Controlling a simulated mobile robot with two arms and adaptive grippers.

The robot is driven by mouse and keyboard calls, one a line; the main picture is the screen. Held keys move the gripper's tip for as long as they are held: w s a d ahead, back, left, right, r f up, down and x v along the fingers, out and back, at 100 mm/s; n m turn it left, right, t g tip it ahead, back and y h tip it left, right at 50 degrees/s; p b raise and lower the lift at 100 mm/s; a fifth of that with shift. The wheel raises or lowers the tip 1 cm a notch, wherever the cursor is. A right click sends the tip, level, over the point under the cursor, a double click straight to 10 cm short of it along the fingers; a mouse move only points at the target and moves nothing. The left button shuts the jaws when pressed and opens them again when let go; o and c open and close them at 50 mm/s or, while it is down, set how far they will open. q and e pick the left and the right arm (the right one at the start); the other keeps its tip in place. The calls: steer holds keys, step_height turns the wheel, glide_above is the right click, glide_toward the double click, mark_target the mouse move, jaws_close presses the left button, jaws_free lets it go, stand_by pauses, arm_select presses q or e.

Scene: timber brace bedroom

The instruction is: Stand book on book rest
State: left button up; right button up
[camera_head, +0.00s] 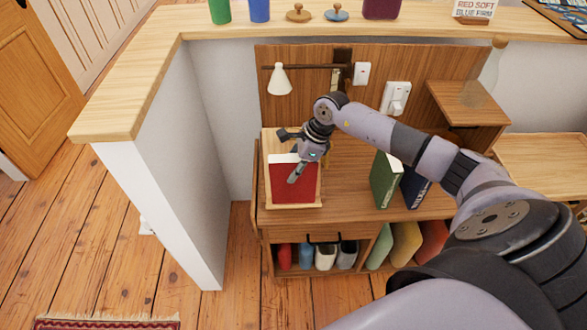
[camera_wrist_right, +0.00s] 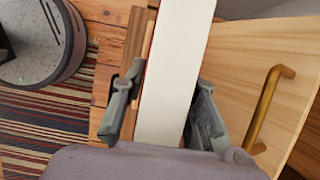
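A red book (camera_head: 292,186) stands leaning back on the light wooden book rest (camera_head: 268,148), on the left of the desk. Its lower edge is at the rest's front ledge. My right gripper (camera_head: 291,154) is at the book's top, with one finger in front of the red cover and the other behind. In the right wrist view the book's white page edge (camera_wrist_right: 176,75) lies between the two open fingers (camera_wrist_right: 163,112), with narrow gaps beside them. The wooden rest also shows there. My left gripper is not in view.
A green book (camera_head: 385,180) and a dark blue book (camera_head: 413,187) stand right of the rest. A white lamp (camera_head: 279,79) hangs behind it. A small wall shelf (camera_head: 467,103) is at right. A low white wall (camera_head: 180,150) closes the left side.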

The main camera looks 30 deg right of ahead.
steer(key=o, duration=0.5)
steer(key=v, duration=1.2)
steer(key=shift+r, duration=0.1)
stand_by(0.4)
